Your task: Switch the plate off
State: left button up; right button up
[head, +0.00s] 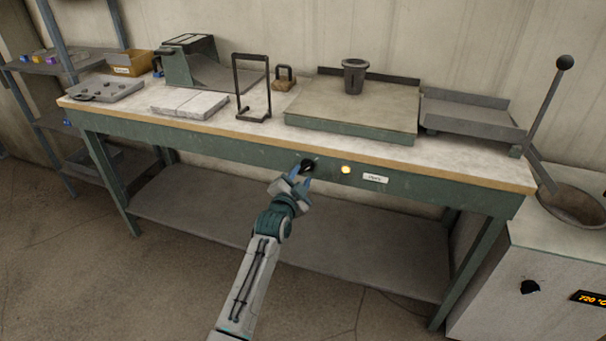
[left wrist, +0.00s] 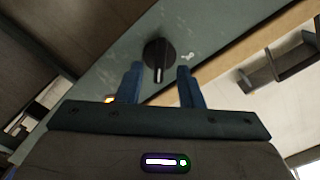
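The plate (head: 350,106) is a flat, green-sided slab on the bench top, with a dark cup on it. A black round knob (head: 307,165) sits on the bench's green front rail; it also shows in the left wrist view (left wrist: 158,54), with a white mark pointing toward my gripper. A yellow lamp (head: 346,170) glows to the right of the knob. My left gripper (head: 298,174) is at the knob, its blue fingers (left wrist: 160,82) open on either side just short of it. Contact is not visible. My right gripper is out of view.
The bench (head: 240,135) also holds a grey tray (head: 470,115), a wire stand (head: 252,88), a padlock-shaped weight (head: 284,78) and pale blocks (head: 189,104). A furnace (head: 535,275) with a display stands at the right. The floor before the bench is clear.

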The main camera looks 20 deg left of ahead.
aim_at(306, 167)
pick_arm(q)
jog(key=shift+w, duration=1.2)
grip_shut()
